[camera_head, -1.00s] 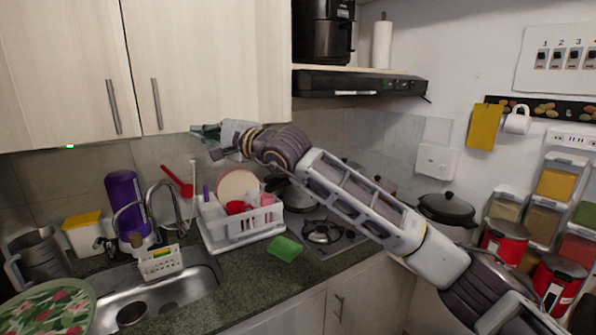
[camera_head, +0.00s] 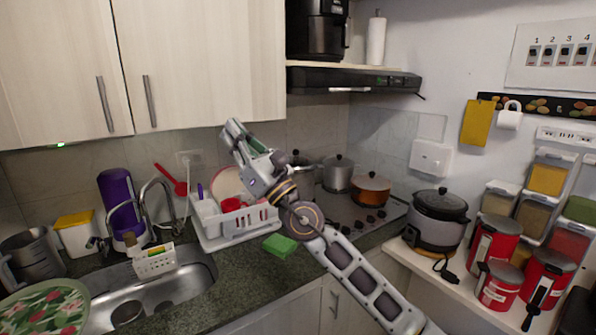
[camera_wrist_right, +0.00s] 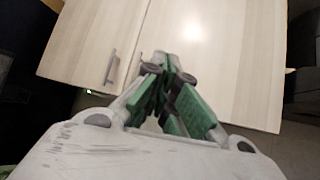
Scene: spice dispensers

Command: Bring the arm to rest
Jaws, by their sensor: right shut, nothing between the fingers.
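My right arm comes in from the lower right in the head view and reaches up over the counter. Its gripper (camera_head: 236,131) points up and to the left, in front of the tiled wall below the upper cabinet, above the white dish rack. In the right wrist view the gripper (camera_wrist_right: 167,62) has its green-padded fingers together with nothing held, and the pale cabinet doors lie beyond. My left gripper is not in view.
A white dish rack (camera_head: 238,222) and a green sponge (camera_head: 280,244) are below the arm. Pots, including an orange one (camera_head: 370,190), stand on the stove behind it. A rice cooker (camera_head: 437,220) and red canisters (camera_head: 494,245) are at right. Upper cabinets (camera_head: 205,60) overhang the counter.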

